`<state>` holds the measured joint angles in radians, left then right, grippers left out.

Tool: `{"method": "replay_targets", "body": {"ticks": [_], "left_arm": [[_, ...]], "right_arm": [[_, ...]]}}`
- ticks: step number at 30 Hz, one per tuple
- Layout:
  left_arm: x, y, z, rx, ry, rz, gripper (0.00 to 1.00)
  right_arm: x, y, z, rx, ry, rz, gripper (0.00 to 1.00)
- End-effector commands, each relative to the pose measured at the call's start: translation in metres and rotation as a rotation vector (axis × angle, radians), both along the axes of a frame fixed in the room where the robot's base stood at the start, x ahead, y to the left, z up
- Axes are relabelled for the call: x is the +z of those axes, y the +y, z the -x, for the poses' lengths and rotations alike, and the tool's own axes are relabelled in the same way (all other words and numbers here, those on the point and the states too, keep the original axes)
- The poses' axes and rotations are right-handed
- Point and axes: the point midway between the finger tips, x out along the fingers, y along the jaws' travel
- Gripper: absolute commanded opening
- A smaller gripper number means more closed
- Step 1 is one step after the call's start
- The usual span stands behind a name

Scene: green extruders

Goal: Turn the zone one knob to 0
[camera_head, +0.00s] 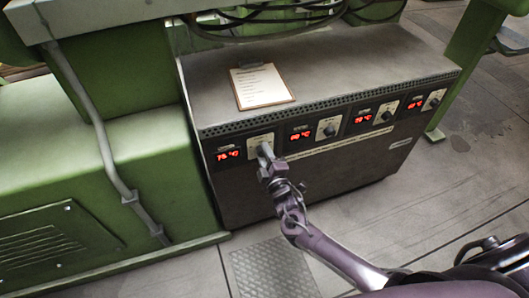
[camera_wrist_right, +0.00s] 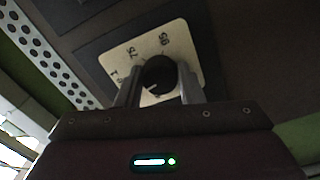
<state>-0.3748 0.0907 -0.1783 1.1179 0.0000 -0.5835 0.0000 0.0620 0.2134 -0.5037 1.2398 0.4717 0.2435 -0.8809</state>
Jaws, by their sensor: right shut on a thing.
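The zone one knob (camera_wrist_right: 159,76) is round and black, on a pale dial plate (camera_wrist_right: 178,42) with printed numbers, in the right wrist view. My right gripper (camera_wrist_right: 160,88) has one finger on each side of the knob and is shut on it. In the head view my right gripper (camera_head: 264,152) reaches the leftmost dial plate (camera_head: 260,140) and hides the knob there. A red display (camera_head: 228,155) to its left reads about 75 °C. The knob's exact pointer direction is hard to tell. My left gripper is not in view.
The grey control cabinet (camera_head: 310,70) carries more red displays and knobs (camera_head: 330,130) to the right. A clipboard (camera_head: 261,86) lies on its top. A green machine (camera_head: 90,170) stands close on the left. The floor in front (camera_head: 420,200) is open.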

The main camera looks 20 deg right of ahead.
Motion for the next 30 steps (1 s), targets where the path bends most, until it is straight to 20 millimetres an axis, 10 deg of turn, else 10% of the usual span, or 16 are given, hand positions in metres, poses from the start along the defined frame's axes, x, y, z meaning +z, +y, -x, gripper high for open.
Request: {"method": "replay_targets", "body": {"ticks": [30], "left_arm": [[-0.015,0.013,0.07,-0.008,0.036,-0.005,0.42]], "right_arm": [[0.003,0.001,0.0,0.003,-0.032,0.965,0.11]]}}
